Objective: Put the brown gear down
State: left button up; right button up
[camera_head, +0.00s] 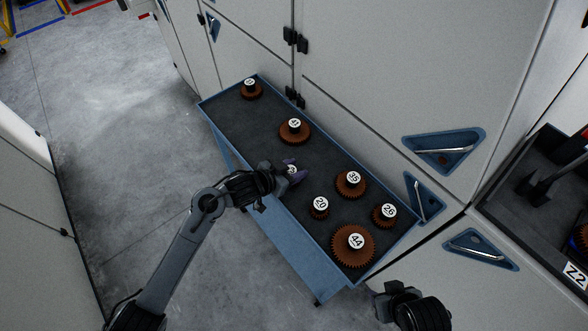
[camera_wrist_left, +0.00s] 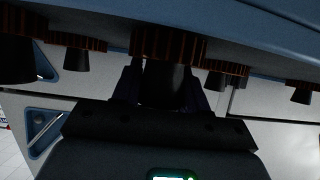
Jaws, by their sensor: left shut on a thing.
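My left gripper (camera_head: 292,170) reaches over the left long side of the blue cart with a dark top (camera_head: 262,124). It is shut on a gear whose white label (camera_head: 291,170) shows between the purple fingertips. In the left wrist view the held brown gear (camera_wrist_left: 168,43) has its dark hub between the fingers; this view looks upside down. I cannot tell whether the gear touches the cart top. My right gripper (camera_head: 392,299) is at the bottom right, away from the cart's gears; its jaws are not clear.
Other brown gears stand on the cart: 44 (camera_head: 353,247), 35 (camera_head: 351,184), 20 (camera_head: 318,208), 26 (camera_head: 385,215), 41 (camera_head: 294,131) and one at the far end (camera_head: 251,90). Bare top lies between 41 and 35. White cabinets (camera_head: 380,80) border the right side.

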pick_arm(q)
jog(key=shift+f, duration=0.1)
jog(key=o, duration=1.1)
jog(key=shift+s+a+r, duration=0.1)
jog(key=shift+a+r, duration=0.05)
jog(key=shift+r, duration=0.1)
jog(key=p+v, duration=0.2)
jog(key=v, duration=0.9)
jog(key=s+a+f+n+g+y, duration=0.1)
jog(key=s+a+f+n+y, duration=0.1)
jog(key=s+a, duration=0.3)
jog(key=s+a+f+n+g+y, duration=0.2)
jog(key=s+a+f+n+y, duration=0.1)
jog(key=s, duration=0.9)
jog(key=s+a+f+n+g+y, duration=0.1)
jog(key=s+a+f+n+y, duration=0.1)
jog(key=s+a, duration=0.4)
jog(key=shift+s+a+f+n+g+y, duration=0.15)
jog(key=shift+s+y, duration=0.15)
jog(key=shift+s, duration=0.25)
jog(key=shift+s+a+f+n+g+y, duration=0.15)
jog(key=shift+s+y, duration=0.15)
jog(key=shift+s, duration=0.25)
jog(key=shift+s+f+y, duration=0.2)
jog(key=shift+s+y, duration=0.1)
jog(key=shift+s, duration=0.25)
